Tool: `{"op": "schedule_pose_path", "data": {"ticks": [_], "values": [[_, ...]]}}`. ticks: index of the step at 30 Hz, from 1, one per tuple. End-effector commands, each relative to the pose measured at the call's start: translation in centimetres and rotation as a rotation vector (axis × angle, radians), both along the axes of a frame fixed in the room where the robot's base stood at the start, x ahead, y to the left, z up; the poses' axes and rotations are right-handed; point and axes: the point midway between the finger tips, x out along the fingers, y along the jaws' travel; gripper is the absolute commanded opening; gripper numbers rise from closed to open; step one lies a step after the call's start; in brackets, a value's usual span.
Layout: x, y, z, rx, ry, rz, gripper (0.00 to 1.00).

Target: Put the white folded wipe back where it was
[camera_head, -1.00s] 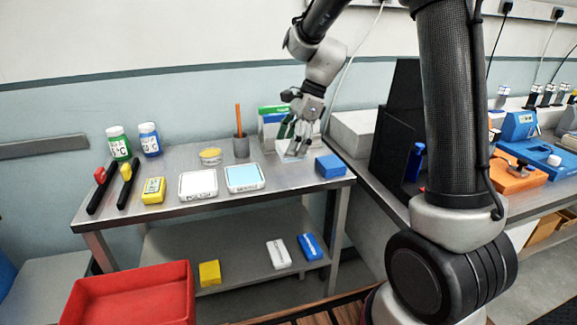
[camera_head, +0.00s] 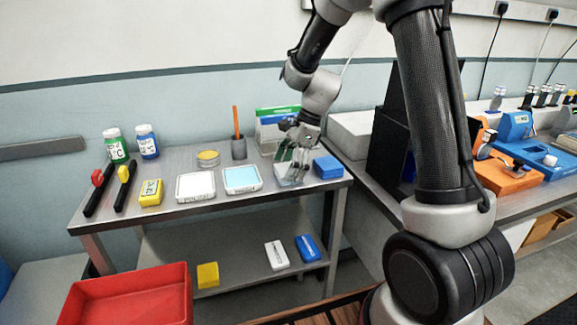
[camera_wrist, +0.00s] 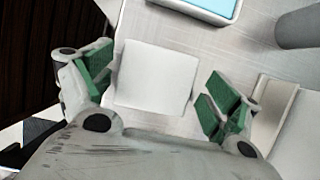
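The white folded wipe (camera_wrist: 153,77) is a flat white square between my gripper's fingers in the wrist view, over the grey table top. In the head view the wipe (camera_head: 288,181) shows only partly, under the fingertips near the table's front edge. My gripper (camera_wrist: 160,90) has its green-padded fingers spread on either side of the wipe, with a visible gap at the right. In the head view my gripper (camera_head: 296,170) points down close to the table top. Contact at the left edge is unclear.
A light-blue pad (camera_head: 242,178) lies left of my gripper, a blue box (camera_head: 328,167) to its right. Behind stand a grey pen cup (camera_head: 239,148) and a green-white box (camera_head: 268,135). A white pad (camera_head: 196,187) lies further left. A lower shelf (camera_head: 235,250) holds several blocks.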

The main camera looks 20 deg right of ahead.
Motion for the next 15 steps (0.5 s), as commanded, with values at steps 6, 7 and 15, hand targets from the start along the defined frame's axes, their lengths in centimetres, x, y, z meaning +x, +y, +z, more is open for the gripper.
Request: {"op": "schedule_pose_path", "data": {"ticks": [6, 7, 15], "values": [[0.0, 0.0, 0.0, 0.000, 0.000, 0.000, 0.99], [0.0, 0.0, 0.0, 0.000, 0.000, 0.000, 0.99], [0.0, -0.3, 1.1, 0.000, -0.001, 0.001, 0.99]]}}
